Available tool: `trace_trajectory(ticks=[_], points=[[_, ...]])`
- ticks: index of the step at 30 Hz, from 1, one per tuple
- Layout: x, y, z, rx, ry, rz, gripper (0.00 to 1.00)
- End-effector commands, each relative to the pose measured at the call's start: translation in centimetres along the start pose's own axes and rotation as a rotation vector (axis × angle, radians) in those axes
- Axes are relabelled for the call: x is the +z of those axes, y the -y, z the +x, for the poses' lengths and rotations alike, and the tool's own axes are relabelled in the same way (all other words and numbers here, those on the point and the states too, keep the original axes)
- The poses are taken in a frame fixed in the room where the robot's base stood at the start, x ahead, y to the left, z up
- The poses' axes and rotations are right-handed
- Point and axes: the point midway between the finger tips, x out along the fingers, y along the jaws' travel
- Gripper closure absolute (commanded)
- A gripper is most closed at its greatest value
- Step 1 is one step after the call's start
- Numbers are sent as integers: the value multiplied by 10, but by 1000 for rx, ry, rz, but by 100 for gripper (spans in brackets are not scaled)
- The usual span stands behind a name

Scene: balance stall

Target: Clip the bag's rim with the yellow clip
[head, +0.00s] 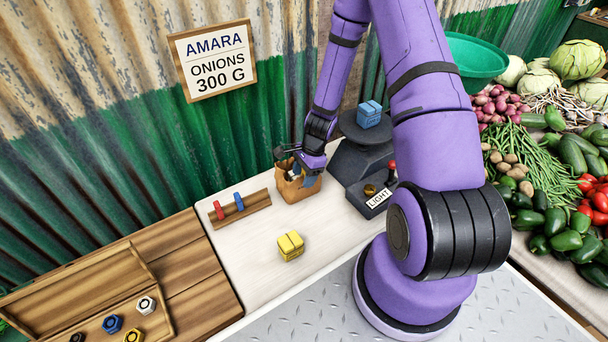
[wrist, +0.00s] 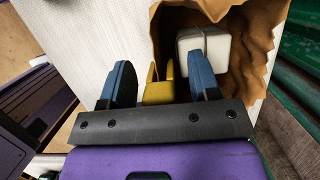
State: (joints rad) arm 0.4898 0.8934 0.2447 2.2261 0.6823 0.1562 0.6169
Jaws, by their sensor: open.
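The brown paper bag (head: 298,190) stands open on the pale counter beside the scale; it also shows in the wrist view (wrist: 262,75). My gripper (head: 303,172) is at the bag's top. In the wrist view my gripper (wrist: 158,72) has its two blue fingers apart, one outside the bag and one over its opening. The yellow clip (wrist: 160,90) is between the fingers at the bag's near rim, partly hidden by the gripper body. It appears to straddle the rim, but its grip on the paper is hidden. A white tied block (wrist: 205,50) is inside the bag.
A wooden rack (head: 240,212) holds a red clip (head: 218,210) and a blue clip (head: 239,201). A yellow block (head: 291,245) sits on the counter in front. The dark scale (head: 358,160) with a blue block (head: 369,114) stands close right of the bag.

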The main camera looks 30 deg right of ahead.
Motion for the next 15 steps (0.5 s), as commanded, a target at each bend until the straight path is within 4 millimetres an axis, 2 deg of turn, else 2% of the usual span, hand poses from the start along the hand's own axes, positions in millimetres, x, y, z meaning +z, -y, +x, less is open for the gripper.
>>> trace_trajectory(ticks=[7, 15], points=[[0, 1, -13, -2, -2, 0, 44], [0, 1, -54, -3, -2, -2, 44]])
